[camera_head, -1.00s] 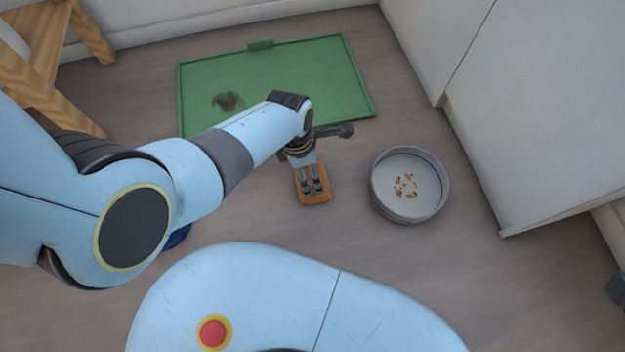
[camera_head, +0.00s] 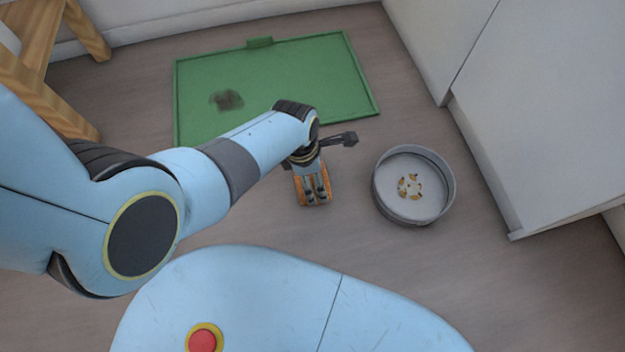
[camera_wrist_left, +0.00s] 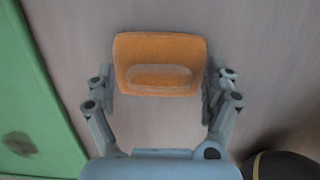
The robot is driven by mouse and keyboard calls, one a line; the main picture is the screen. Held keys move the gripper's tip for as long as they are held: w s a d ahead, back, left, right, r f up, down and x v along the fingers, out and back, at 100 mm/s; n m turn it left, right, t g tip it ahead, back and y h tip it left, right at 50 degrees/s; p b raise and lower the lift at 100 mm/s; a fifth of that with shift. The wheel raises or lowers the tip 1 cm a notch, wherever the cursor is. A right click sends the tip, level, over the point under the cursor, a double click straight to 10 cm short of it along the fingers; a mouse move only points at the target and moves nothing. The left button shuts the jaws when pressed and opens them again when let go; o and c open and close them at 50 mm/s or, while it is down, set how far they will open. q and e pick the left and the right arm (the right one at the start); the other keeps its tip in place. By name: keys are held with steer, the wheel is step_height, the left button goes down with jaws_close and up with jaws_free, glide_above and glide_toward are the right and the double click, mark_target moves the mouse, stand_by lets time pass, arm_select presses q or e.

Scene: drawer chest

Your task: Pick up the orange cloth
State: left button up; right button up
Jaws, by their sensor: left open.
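The orange cloth (camera_head: 326,186) lies on the floor between the green mat and the round bowl, partly hidden by my left gripper in the head view. My left gripper (camera_head: 316,198) points down over it. In the left wrist view the cloth (camera_wrist_left: 158,48) is a rounded block with a paler oval patch. The open fingers of my left gripper (camera_wrist_left: 159,92) stand to its left and right, close to its edges. I cannot tell whether they touch it. My right gripper is not in view.
A green mat (camera_head: 320,75) with a dark smudge (camera_head: 228,100) lies behind my left arm. A round grey bowl (camera_head: 432,209) with small yellowish bits stands right of the cloth. White cabinets (camera_head: 545,110) bound the right side. A wooden stool (camera_head: 42,95) stands at upper left.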

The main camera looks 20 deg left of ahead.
arm_select(q)
steer(key=c, duration=1.3)
